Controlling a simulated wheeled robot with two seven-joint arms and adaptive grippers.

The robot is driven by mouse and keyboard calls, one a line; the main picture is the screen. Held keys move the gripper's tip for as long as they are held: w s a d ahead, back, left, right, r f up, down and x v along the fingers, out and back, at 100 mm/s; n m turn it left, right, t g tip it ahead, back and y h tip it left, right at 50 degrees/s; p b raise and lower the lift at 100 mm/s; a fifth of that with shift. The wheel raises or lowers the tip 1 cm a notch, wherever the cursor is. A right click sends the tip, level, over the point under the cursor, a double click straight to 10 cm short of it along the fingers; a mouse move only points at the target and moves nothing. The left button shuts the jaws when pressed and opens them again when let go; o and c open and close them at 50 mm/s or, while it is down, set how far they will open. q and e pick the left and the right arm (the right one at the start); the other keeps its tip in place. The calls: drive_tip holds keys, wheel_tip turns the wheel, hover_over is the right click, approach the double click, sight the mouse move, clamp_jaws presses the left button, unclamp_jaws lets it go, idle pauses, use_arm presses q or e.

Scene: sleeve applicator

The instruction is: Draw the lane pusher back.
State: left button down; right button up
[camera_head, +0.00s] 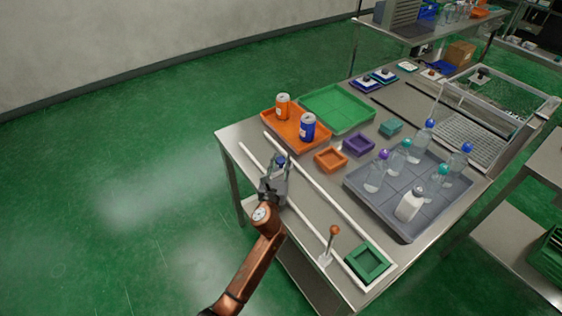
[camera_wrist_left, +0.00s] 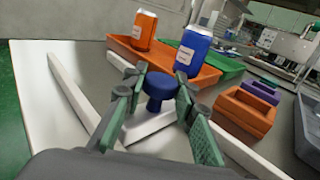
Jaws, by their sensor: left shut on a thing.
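The lane pusher is a dark blue knob on a white block, and the knob (camera_wrist_left: 158,90) stands between my fingers in the left wrist view. In the head view the blue knob (camera_head: 281,160) shows at the tips of my left gripper (camera_head: 275,172). My left gripper (camera_wrist_left: 160,84) is shut on the knob. The white block (camera_wrist_left: 152,122) lies below it, between two white rails (camera_head: 253,158) that form a lane along the table's near side. A green square tray (camera_head: 367,262) sits at the near right end of the lane. My right gripper is not in view.
An orange tray (camera_head: 296,145) with an orange can (camera_head: 283,106) and a blue can (camera_head: 308,127) stands just beyond the lane. An orange-knobbed lever (camera_head: 333,231) rises beside the front rail. A grey tray (camera_head: 407,228) holds several bottles. The lane between appears clear.

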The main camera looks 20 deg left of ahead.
use_arm(q)
drive_tip(key=w+a, duration=0.2)
drive_tip(key=a, duration=0.1)
drive_tip(key=w+a+b, duration=0.1)
drive_tip(key=w+a, duration=0.2)
drive_tip(key=a, duration=0.1)
drive_tip(key=w+a, duration=0.3)
drive_tip(key=shift+a+f, duration=0.1)
drive_tip(key=shift+a, duration=0.05)
drive_tip(key=w+a+b, duration=0.1)
drive_tip(key=a, duration=0.1)
drive_tip(key=w+a+b, duration=0.1)
drive_tip(key=w+a, duration=0.1)
drive_tip(key=shift+w, duration=0.1)
drive_tip(key=shift+w+a, duration=0.2)
drive_tip(key=shift+a, duration=0.1)
drive_tip(key=shift+a+r, duration=0.2)
drive_tip(key=shift+r, duration=0.05)
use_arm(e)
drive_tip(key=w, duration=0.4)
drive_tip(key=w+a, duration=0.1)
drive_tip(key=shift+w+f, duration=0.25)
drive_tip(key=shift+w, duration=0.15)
use_arm(q)
drive_tip(key=c, duration=1.7)
unclamp_jaws()
drive_tip(key=shift+w+a+f, duration=0.1)
drive_tip(key=shift+f, duration=0.05)
drive_tip(key=shift+o, duration=0.8)
